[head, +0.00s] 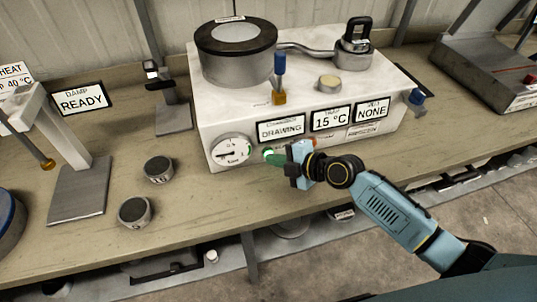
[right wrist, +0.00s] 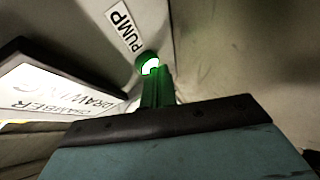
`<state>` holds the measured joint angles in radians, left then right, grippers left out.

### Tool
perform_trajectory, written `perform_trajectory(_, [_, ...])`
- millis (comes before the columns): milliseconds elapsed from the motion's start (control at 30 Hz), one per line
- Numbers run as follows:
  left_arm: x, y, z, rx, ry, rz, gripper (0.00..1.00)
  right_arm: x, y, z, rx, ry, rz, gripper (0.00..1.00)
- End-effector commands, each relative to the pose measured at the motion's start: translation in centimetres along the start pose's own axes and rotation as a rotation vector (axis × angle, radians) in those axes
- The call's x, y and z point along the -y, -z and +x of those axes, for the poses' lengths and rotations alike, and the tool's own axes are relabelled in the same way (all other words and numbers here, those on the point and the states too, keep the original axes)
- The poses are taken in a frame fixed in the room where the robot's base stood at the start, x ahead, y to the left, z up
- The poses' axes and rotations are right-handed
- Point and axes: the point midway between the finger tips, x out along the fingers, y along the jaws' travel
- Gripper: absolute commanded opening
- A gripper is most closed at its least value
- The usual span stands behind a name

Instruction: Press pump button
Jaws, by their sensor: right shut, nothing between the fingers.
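The pump button (right wrist: 150,66) glows green on the white machine's front, beside a "PUMP" label (right wrist: 124,27) in the right wrist view. In the head view the green glow (head: 268,153) shows low on the front, right of the round gauge. My right gripper (head: 281,158) is shut and empty, its fingertips at the button. In the right wrist view the closed fingers (right wrist: 157,86) reach up to the button's lower edge and seem to touch it; the exact contact is hard to tell. My left gripper is not in view.
The white machine (head: 212,110) carries a round chamber (head: 236,55), a gauge (head: 232,150) and displays reading "DRAWING" (head: 281,128), "15 °C" (head: 330,118) and "NONE" (head: 371,111). Two small round tins (head: 135,211) stand left on the bench. A "READY" sign (head: 82,99) is behind.

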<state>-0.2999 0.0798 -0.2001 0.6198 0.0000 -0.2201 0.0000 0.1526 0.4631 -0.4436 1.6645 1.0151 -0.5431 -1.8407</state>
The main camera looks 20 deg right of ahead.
Motion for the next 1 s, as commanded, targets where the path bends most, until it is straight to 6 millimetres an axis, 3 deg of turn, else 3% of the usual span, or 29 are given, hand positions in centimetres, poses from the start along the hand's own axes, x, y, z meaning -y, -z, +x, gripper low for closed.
perform_trajectory(367, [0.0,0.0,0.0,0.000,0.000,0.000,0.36,0.2,0.2,-0.4,0.001,0.000,-0.001,0.00])
perform_trajectory(1000, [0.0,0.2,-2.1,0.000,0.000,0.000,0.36,3.1,3.1,-4.3,0.001,0.001,-0.001,0.00])
